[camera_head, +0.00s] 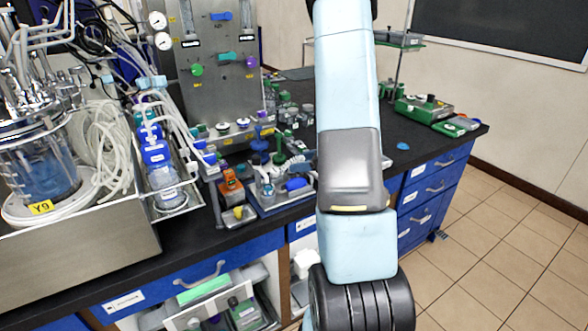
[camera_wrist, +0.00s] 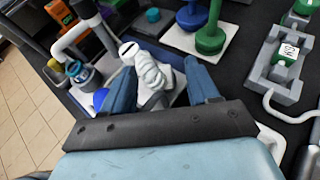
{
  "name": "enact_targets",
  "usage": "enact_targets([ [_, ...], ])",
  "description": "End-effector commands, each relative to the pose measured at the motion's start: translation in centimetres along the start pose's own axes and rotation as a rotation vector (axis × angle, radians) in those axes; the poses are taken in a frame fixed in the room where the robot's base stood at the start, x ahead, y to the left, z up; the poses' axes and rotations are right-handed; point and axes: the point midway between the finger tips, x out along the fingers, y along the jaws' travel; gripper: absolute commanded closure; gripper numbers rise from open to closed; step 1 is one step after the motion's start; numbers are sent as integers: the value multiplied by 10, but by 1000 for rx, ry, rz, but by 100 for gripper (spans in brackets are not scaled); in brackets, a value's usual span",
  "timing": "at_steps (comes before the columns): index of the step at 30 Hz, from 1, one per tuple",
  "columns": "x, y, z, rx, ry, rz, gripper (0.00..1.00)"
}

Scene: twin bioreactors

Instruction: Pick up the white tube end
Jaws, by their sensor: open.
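In the wrist view, a white ribbed piece that looks like the white tube end (camera_wrist: 151,70) stands over a pale tray on the bench. Its top has a dark slot. My gripper (camera_wrist: 160,64) is open, with one blue finger on each side of this piece. The left finger is close to it; a wider gap shows on the right. I cannot tell whether either finger touches it. Its lower part is partly hidden by the gripper. In the head view my arm hides the gripper, and I cannot pick out the tube end there.
A bent white tube (camera_wrist: 72,37) and a blue-capped vial (camera_wrist: 80,72) stand to the left in the wrist view. Green knobbed piece (camera_wrist: 211,38) and grey block (camera_wrist: 283,62) lie to the right. In the head view a glass bioreactor (camera_head: 38,165) stands at left.

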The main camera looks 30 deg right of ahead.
Motion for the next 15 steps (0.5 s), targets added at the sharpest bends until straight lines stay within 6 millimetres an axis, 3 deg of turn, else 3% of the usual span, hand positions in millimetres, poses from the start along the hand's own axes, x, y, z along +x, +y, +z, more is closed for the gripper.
enact_targets([
  [3,10,0,0,-1,0,1,40],
  [11,12,0,0,0,0,0,40],
  [15,12,0,0,-1,0,0,52],
])
